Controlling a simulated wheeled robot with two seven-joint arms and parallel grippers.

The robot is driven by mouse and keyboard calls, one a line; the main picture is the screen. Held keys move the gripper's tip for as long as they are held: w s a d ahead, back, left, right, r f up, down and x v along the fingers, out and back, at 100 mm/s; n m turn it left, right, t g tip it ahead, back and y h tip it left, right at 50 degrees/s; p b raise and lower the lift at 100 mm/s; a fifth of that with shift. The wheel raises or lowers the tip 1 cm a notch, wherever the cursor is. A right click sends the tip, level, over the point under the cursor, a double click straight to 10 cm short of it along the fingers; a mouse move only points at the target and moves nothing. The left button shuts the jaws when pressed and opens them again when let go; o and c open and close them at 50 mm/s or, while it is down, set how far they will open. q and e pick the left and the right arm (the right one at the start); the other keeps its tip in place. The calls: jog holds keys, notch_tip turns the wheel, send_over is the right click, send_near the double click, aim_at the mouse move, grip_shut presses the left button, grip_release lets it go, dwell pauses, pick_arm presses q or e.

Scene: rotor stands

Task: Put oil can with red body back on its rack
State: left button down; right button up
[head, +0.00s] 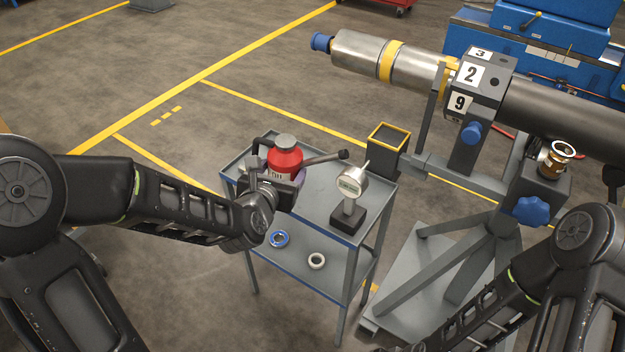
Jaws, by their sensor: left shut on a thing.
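The oil can with red body (286,159) has a grey cap, a dark spout reaching to the right and a dark handle part at its left. It is upright at the small grey cart, over the back left of its top. My left gripper (284,186) is shut on it, low on the body, and hides its lower part. I cannot tell whether its base touches the cart. An open dark box with a yellow rim (389,132), possibly the rack, is fixed to the rotor stand right of the can. My right gripper is out of view; only my right arm shows at lower right.
A dial gauge on a black base (348,218) stands on the cart top (318,205), right of my left gripper.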

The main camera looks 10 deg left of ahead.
pick_arm(q)
jog(key=shift+r, duration=0.1)
jog(key=shift+w+d, duration=0.1)
jog(key=shift+w, duration=0.1)
jog(key=w+d+f+m+h+b, duration=0.2)
jog(key=w+b, duration=0.4)
jog(key=w, duration=0.3)
jog(key=shift+d+h, duration=0.35)
jog(key=shift+h, duration=0.15)
jog(key=shift+f, duration=3.05)
jog(key=shift+f, duration=1.9)
